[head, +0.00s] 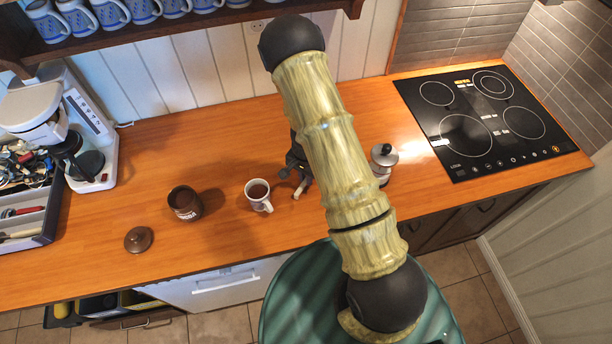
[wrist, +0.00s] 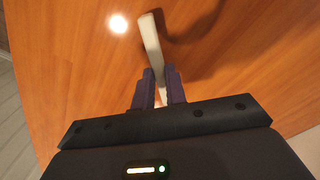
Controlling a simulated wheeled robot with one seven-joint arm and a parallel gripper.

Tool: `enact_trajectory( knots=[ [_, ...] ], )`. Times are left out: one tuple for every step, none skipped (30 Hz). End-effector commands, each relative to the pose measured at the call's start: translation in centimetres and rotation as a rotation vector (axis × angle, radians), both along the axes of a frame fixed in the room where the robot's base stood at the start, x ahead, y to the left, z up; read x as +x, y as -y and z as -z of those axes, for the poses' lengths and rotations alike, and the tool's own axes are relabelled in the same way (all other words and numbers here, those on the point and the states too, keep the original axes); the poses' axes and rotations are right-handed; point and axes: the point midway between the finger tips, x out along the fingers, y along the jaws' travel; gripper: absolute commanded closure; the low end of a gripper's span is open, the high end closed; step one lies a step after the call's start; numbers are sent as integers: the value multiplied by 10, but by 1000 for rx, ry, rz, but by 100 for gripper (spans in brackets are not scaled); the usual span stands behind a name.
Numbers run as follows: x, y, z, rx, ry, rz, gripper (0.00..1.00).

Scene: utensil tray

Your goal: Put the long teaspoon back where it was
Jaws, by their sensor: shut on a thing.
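My gripper (wrist: 159,86) is shut on a long pale utensil (wrist: 152,38), which I take to be the long teaspoon. Its pale end sticks out past the dark fingertips in the wrist view; its other end is hidden by the gripper. In the head view my gripper (head: 299,168) is partly hidden behind my arm, over the wooden counter just right of a white mug. A pale tip of the teaspoon (head: 300,190) shows below it. The grey utensil tray (head: 46,226) is at the far left, cut by the picture edge, with utensils in its compartments.
The white mug (head: 258,196) holds dark liquid. A brown pot (head: 184,204) and its lid (head: 138,240) stand further left. A moka pot (head: 383,160) is right of my arm, near the black hob (head: 490,120). A coffee maker (head: 85,125) stands by the tray.

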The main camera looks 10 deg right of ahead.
Motion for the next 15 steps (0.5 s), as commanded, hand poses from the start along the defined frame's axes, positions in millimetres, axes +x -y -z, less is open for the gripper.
enact_trajectory(
  knots=[
    [0, 0, 0, 0, 0, 0, 100],
    [0, 0, 0, 0, 0, 0, 100],
    [0, 0, 2, 0, 0, 0, 100],
    [0, 0, 3, 0, 0, 0, 100],
    [0, 0, 4, 0, 0, -1, 100],
    [0, 0, 2, 0, 0, -1, 79],
    [0, 0, 2, 0, 0, -1, 73],
    [0, 0, 2, 0, 0, -1, 67],
    [0, 0, 2, 0, 0, -1, 65],
    [0, 0, 2, 0, 0, -1, 65],
    [0, 0, 2, 0, 0, -1, 65],
    [0, 0, 2, 0, 0, -1, 65],
    [0, 0, 2, 0, 0, -1, 65],
    [0, 0, 2, 0, 0, -1, 65],
    [0, 0, 2, 0, 0, -1, 65]
  ],
)
